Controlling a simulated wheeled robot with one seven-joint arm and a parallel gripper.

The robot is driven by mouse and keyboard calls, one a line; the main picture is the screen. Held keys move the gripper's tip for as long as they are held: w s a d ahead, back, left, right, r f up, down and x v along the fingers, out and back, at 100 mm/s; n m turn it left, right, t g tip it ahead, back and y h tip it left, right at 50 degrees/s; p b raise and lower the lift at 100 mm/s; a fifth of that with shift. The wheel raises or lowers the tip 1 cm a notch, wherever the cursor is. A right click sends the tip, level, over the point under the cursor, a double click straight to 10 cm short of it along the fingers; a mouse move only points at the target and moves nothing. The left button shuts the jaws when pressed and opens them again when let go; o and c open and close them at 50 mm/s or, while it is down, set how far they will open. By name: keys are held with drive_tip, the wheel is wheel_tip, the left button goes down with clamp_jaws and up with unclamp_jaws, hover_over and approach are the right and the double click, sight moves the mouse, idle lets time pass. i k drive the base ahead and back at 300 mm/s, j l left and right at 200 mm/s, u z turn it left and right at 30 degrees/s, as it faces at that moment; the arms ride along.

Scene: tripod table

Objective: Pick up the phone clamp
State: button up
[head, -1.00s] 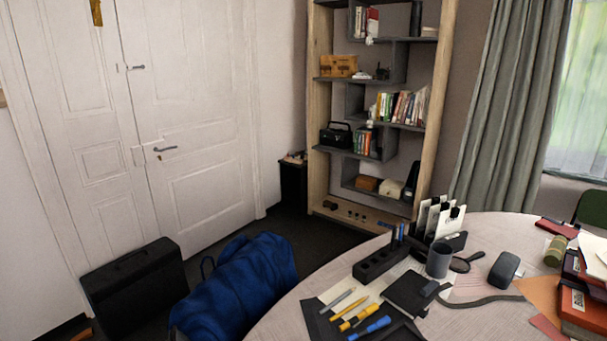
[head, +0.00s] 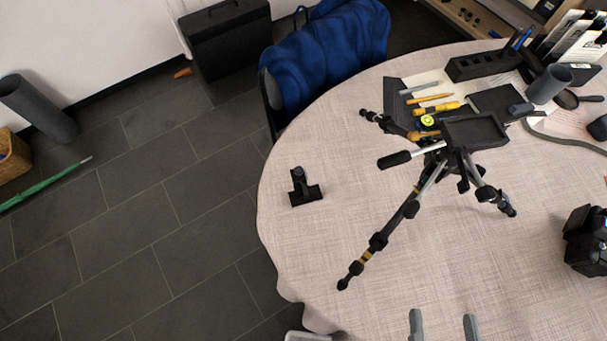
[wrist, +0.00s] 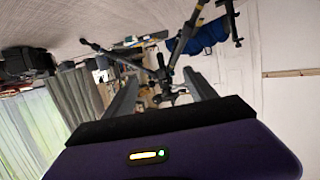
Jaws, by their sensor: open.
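The phone clamp (head: 304,188) is a small black piece standing on the table near its left edge in the head view. A black tripod (head: 462,150) with silver legs stands to its right. My gripper (head: 443,325) shows at the bottom edge of the head view, its two grey fingers apart with nothing between them. It is below and to the right of the clamp, well apart from it. In the wrist view my gripper (wrist: 162,92) is also open. The tripod (wrist: 175,60) shows beyond its fingers there. I cannot make out the clamp in the wrist view.
The round table (head: 330,240) has bare cloth around the clamp. One tripod leg reaches toward the front left. A black device (head: 588,240) is at the right. A blue-draped chair (head: 325,60) is behind.

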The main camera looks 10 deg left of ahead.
sight(302, 195)
drive_tip(key=k+j+z, duration=0.1)
drive_tip(key=j, duration=0.3)
drive_tip(key=k+j, duration=0.1)
drive_tip(key=j, duration=0.25)
drive_tip(key=k+j+z, duration=0.15)
drive_tip(key=j, duration=0.2)
drive_tip(key=k+j, duration=0.1)
drive_tip(key=j, duration=0.3)
drive_tip(key=k+j+z, duration=0.15)
drive_tip(key=j, duration=0.2)
drive_tip(key=k+j, duration=0.1)
drive_tip(key=j, duration=0.25)
drive_tip(key=z, duration=0.05)
